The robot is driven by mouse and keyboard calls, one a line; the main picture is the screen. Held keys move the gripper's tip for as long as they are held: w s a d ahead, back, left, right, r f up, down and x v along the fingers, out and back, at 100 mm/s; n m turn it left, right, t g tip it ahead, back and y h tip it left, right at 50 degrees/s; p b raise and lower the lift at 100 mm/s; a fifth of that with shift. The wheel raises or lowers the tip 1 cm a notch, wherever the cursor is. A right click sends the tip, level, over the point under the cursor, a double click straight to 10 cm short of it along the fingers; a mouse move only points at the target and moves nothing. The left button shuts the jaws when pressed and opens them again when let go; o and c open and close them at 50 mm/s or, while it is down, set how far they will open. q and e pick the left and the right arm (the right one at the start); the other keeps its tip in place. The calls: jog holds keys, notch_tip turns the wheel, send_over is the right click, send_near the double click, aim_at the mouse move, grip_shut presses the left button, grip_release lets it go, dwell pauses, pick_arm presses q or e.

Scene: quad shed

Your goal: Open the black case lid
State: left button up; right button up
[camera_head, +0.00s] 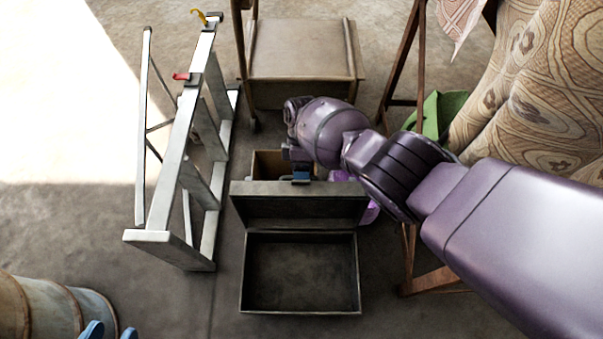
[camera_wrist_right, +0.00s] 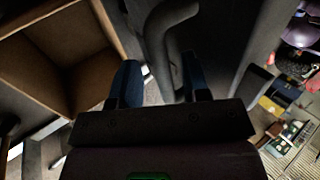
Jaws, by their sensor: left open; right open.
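The black case (camera_head: 300,312) sits on the floor in the head view, its empty inside showing. Its lid (camera_head: 300,208) is raised along the far side. My right arm reaches over from the right, and a blue finger of my right gripper (camera_head: 301,177) shows just behind the lid's top edge. In the right wrist view my right gripper (camera_wrist_right: 160,82) is open, fingers apart, close to a dark panel with a curved handle (camera_wrist_right: 180,45); contact cannot be told.
A metal stepladder (camera_head: 160,215) stands left of the case. A brown open box (camera_head: 268,163) is behind the lid, a wooden table (camera_head: 300,50) further back. Patterned cloth (camera_head: 530,90) and a wooden frame stand right. A barrel (camera_head: 40,308) is bottom left.

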jog(key=v, duration=1)
jog(key=shift+w+r, duration=0.2)
jog(key=shift+r, duration=0.15)
